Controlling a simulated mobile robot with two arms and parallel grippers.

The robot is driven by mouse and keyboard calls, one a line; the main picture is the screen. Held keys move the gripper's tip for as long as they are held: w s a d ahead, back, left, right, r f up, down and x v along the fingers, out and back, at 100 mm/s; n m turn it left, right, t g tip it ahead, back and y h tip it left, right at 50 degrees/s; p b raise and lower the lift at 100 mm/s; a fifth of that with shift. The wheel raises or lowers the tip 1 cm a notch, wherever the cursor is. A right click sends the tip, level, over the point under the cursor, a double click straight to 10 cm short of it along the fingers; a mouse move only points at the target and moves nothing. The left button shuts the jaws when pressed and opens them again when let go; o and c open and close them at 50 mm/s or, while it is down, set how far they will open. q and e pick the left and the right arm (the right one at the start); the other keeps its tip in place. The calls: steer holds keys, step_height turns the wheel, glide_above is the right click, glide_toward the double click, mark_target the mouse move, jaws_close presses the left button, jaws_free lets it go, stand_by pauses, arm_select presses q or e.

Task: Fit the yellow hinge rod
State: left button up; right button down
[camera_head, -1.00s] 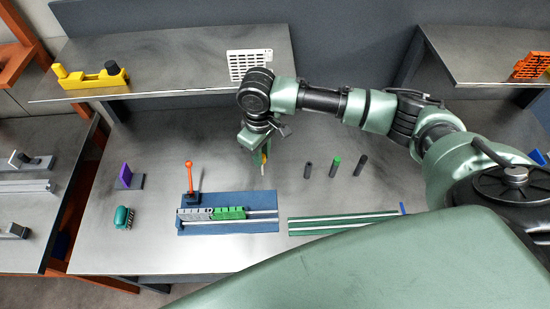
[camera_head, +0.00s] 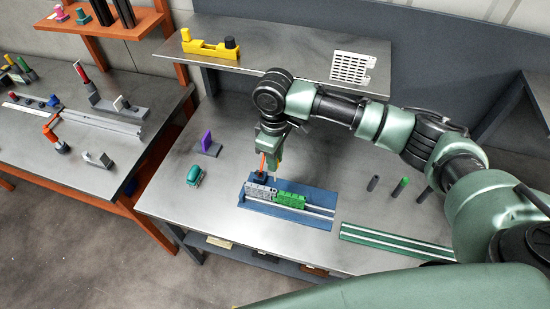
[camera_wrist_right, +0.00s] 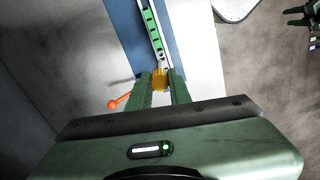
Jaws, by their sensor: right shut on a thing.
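The yellow hinge rod (camera_wrist_right: 160,80) shows end-on between the fingertips of my right gripper (camera_wrist_right: 161,88) in the right wrist view. My right gripper is shut on it. In the head view my right gripper (camera_head: 270,158) points down over the left end of the blue fixture (camera_head: 318,222), and the rod is hidden there. A grey hinge block (camera_head: 261,191) and a green hinge block (camera_head: 290,198) stand side by side on this fixture, by its pale rail. The rod looks in line with the blocks in the wrist view; whether it touches them I cannot tell. My left gripper is not visible.
An orange-handled lever (camera_wrist_right: 118,102) stands beside the gripper. A purple bracket (camera_head: 207,142) and a teal piece (camera_head: 195,177) are to the left. Dark and green pegs (camera_head: 400,187) stand to the right, behind a green railed plate (camera_head: 395,242). A yellow holder (camera_head: 210,47) sits on the back shelf.

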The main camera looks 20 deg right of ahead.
steer(key=shift+a+p, duration=0.15)
steer(key=shift+p, duration=0.2)
steer(key=shift+f+b, duration=0.75)
steer(key=shift+f, duration=1.5)
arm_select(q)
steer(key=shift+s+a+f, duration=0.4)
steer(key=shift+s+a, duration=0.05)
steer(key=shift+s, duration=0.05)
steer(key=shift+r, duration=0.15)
arm_select(e)
steer(key=shift+r, duration=0.1)
steer(key=shift+p, duration=0.3)
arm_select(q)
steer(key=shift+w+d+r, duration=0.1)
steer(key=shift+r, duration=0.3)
arm_select(e)
steer(key=shift+s, duration=0.1)
arm_select(q)
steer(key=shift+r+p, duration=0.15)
steer(key=shift+p, duration=0.25)
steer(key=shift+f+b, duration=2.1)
arm_select(e)
step_height(320, 180, down, 9)
steer(key=shift+r, duration=0.2)
